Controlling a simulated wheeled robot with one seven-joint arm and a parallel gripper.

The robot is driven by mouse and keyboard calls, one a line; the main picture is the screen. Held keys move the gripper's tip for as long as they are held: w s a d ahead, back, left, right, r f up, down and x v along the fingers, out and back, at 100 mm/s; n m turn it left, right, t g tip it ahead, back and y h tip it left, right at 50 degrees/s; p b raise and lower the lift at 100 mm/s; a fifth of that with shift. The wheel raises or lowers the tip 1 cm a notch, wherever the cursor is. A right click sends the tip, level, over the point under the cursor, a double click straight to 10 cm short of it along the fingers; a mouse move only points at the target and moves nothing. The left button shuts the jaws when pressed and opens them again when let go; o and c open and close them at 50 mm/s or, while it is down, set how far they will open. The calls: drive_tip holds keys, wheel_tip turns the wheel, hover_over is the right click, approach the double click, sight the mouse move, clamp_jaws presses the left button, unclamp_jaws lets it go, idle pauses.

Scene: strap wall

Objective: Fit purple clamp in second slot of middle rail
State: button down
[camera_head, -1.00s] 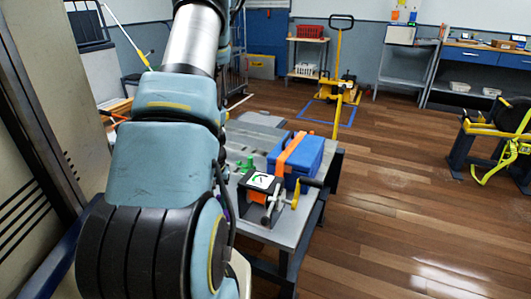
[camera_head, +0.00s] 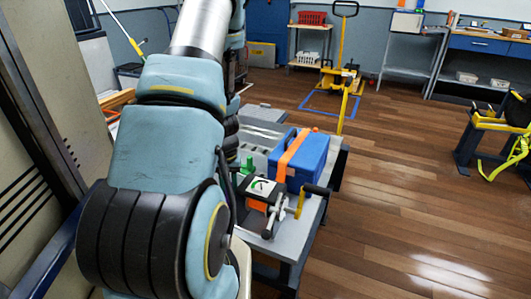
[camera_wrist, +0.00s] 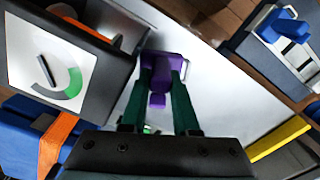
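The purple clamp (camera_wrist: 160,72) is between the two dark green fingers of my gripper (camera_wrist: 163,88) in the wrist view. The fingers press against both sides of it, and the gripper looks shut on it. A pale surface lies behind the clamp; the gap between them is hard to judge. In the head view my arm hides both gripper and clamp. I cannot make out the middle rail or its slots in any view.
A grey workbench (camera_head: 262,137) carries a blue case (camera_head: 308,160) with an orange strap and a tensioning device with a dial (camera_head: 262,187). The dial (camera_wrist: 52,68) is close left of my gripper. A yellow pallet jack (camera_head: 341,80) stands behind.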

wheel_tip(320, 180, up, 15)
drive_tip(key=p, duration=1.1)
drive_tip(key=shift+d+r+p, duration=0.15)
drive_tip(key=shift+p, duration=0.25)
